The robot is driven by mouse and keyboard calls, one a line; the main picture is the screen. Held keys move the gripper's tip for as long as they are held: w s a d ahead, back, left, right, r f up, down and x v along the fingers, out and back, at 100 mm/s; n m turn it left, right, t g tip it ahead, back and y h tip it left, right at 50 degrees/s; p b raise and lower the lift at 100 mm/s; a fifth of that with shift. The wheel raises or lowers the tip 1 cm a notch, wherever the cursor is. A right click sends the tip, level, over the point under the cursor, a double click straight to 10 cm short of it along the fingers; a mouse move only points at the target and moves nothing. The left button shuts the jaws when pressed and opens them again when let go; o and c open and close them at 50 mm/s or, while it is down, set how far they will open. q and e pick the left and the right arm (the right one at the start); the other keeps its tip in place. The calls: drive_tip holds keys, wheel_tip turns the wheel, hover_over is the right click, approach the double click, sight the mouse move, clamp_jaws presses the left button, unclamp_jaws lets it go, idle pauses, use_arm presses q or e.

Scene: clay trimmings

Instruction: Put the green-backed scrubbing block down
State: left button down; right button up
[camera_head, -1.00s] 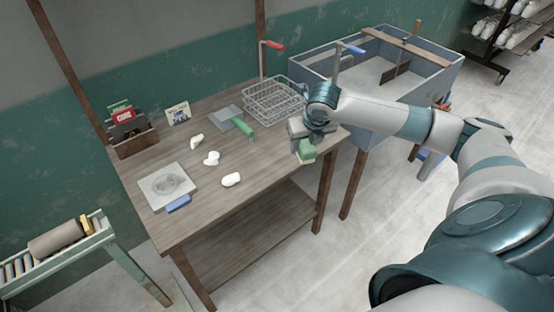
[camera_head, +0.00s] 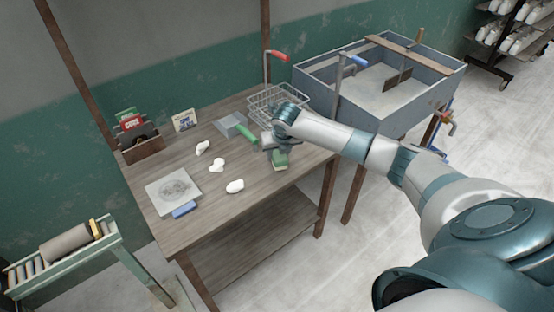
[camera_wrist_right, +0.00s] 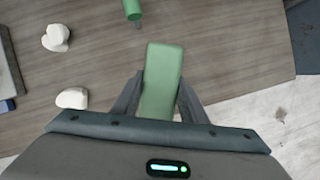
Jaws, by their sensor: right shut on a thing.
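The green-backed scrubbing block (camera_head: 281,161) is at the right part of the wooden table (camera_head: 232,213), near its right edge. My right gripper (camera_head: 275,147) is shut on it. In the right wrist view the block (camera_wrist_right: 163,75) sits between the two fingers (camera_wrist_right: 158,98), green face toward the camera, its far end sticking out past the fingertips. The wrist view shows tabletop beyond the block; whether the block touches the table I cannot tell. My left gripper is not in view.
A green-handled tool (camera_head: 246,134) lies close to the left of the block. A wire basket (camera_head: 278,101) stands behind it. White clay lumps (camera_head: 235,186), a grey slab (camera_head: 173,188) and a blue block (camera_head: 184,210) lie on the left half. A grey sink (camera_head: 392,110) stands at right.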

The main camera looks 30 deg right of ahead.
drive_tip(key=shift+w+f, duration=0.15)
drive_tip(key=shift+w, duration=0.05)
drive_tip(key=shift+a+f+p, duration=0.1)
drive_tip(key=shift+f+p, duration=0.35)
drive_tip(key=shift+f, duration=0.15)
wheel_tip(320, 180, down, 2)
drive_tip(key=shift+p, duration=0.4)
drive_tip(key=shift+f, duration=0.4)
drive_tip(key=shift+f, duration=0.2)
drive_tip(key=o, duration=1)
drive_tip(key=shift+s, duration=0.1)
